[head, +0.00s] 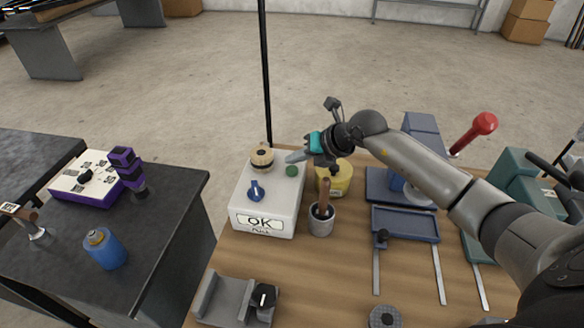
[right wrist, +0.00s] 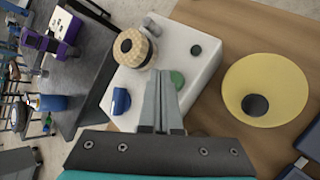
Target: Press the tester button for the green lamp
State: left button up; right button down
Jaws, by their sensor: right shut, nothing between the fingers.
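The tester is a white box (head: 265,205) on the wooden table, with a front panel reading "OK". On its top are a blue knob (head: 256,191), a beige ribbed round piece (head: 262,158) and a green round button or lamp (head: 292,170). My right gripper (head: 290,158) is shut and empty, its tips just above the green round piece. In the right wrist view the shut fingers (right wrist: 163,75) partly cover the green piece (right wrist: 178,79); I cannot tell whether they touch it. The blue knob (right wrist: 121,101) is to their left. My left gripper is not in view.
Close right of the tester stand a yellow container (head: 340,182) and a grey cup (head: 321,224) with a brown handle in it. A black pole (head: 266,80) rises behind the tester. A dark table (head: 165,215) stands to the left.

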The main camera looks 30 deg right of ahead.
aim_at(295, 171)
jog(key=shift+f, duration=0.1)
jog(key=shift+f, duration=0.3)
jog(key=shift+f+b, duration=0.4)
jog(key=shift+f, duration=0.2)
dwell(0.6)
dwell(0.3)
jog(key=shift+r+p, duration=1)
notch_tip(295, 171, up, 5)
jog(key=p, duration=0.5)
jog(key=shift+r, duration=0.1)
